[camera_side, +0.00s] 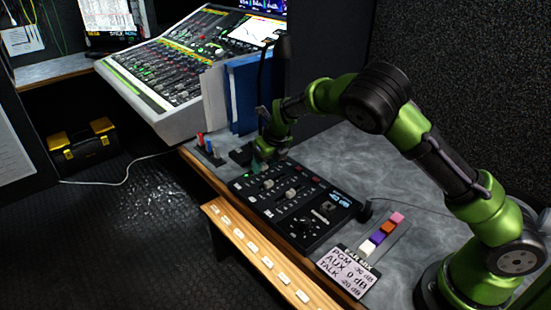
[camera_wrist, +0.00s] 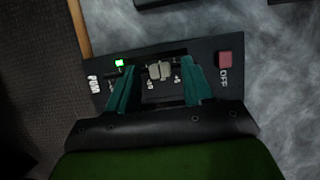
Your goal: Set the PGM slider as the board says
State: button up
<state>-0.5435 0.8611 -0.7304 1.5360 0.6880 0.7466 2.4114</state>
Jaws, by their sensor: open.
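The black control panel (camera_side: 318,228) lies on the desk with several slider rows and red buttons. In the wrist view, the PGM row has a pale grey slider cap (camera_wrist: 159,71) in a dark slot, between a lit green lamp and a red OFF button (camera_wrist: 225,59). My gripper (camera_wrist: 162,76) is open, its teal fingers on either side of the cap with gaps showing. In the side view my gripper (camera_side: 262,165) is low over the panel's far end and hides that row. The board (camera_side: 346,272) seems to read PGM -30 dB, AUX 0 dB, TALK -20 dB.
Two other slider caps (camera_side: 291,194) stand on nearer rows. Blue and white binders (camera_side: 243,95) stand upright behind my gripper, by the large mixing console (camera_side: 165,75). Coloured blocks (camera_side: 377,238) lie right of the panel.

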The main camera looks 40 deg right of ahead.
aim_at(247, 177)
grip_shut()
dwell(0.3)
jog(key=a, duration=0.5)
jog(key=shift+a, duration=0.25)
grip_release()
jog(key=v, duration=1.7)
